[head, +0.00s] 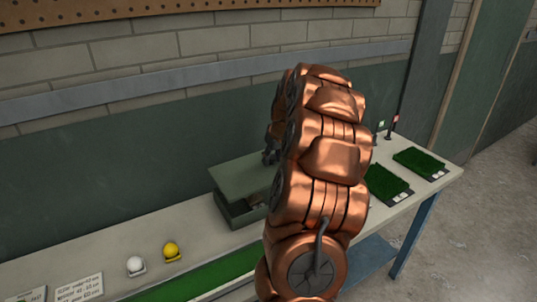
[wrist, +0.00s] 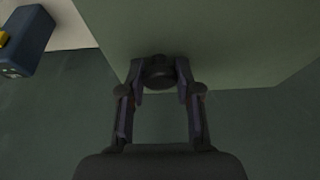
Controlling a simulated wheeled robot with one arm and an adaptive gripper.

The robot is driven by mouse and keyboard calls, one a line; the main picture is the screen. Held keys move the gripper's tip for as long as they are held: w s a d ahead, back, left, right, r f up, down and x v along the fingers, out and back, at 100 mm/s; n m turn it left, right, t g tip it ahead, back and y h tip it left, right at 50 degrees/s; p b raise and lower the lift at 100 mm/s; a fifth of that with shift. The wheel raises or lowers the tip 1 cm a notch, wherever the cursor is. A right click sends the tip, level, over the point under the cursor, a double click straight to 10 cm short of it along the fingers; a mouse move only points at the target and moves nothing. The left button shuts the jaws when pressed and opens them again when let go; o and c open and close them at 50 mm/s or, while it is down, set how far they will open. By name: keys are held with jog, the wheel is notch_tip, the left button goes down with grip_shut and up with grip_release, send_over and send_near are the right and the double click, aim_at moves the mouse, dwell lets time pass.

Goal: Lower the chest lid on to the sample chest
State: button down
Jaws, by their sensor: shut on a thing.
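The sample chest (head: 237,217) is a low green box on the bench, partly hidden by my arm. The green chest lid (head: 236,176) is over the chest, with a gap at the front where part of the inside shows. My gripper (head: 270,157) is at the lid's upper side, mostly hidden behind my arm in the head view. In the wrist view my gripper (wrist: 159,78) is shut on the dark round knob of the lid, and the lid (wrist: 215,35) fills the top. The lid's right end is hidden in the head view.
A white golf ball (head: 136,265) and a yellow one (head: 171,250) sit on the bench left of the chest. A green turf strip (head: 205,275) runs along the front. Turf trays (head: 419,161) stand right. A blue box (wrist: 27,38) shows in the wrist view.

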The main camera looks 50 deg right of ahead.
aim_at(272, 165)
jog(key=shift+a+f, duration=0.1)
jog(key=shift+f, duration=2.1)
jog(key=shift+f+b, duration=0.65)
jog(key=shift+f, duration=0.4)
jog(key=shift+r+b, duration=0.1)
jog(key=shift+b, duration=0.65)
jog(key=shift+f+b, duration=0.3)
jog(key=shift+b, duration=0.2)
jog(key=c, duration=0.7)
grip_release()
jog(key=shift+a, duration=0.1)
jog(key=shift+s+r, duration=0.1)
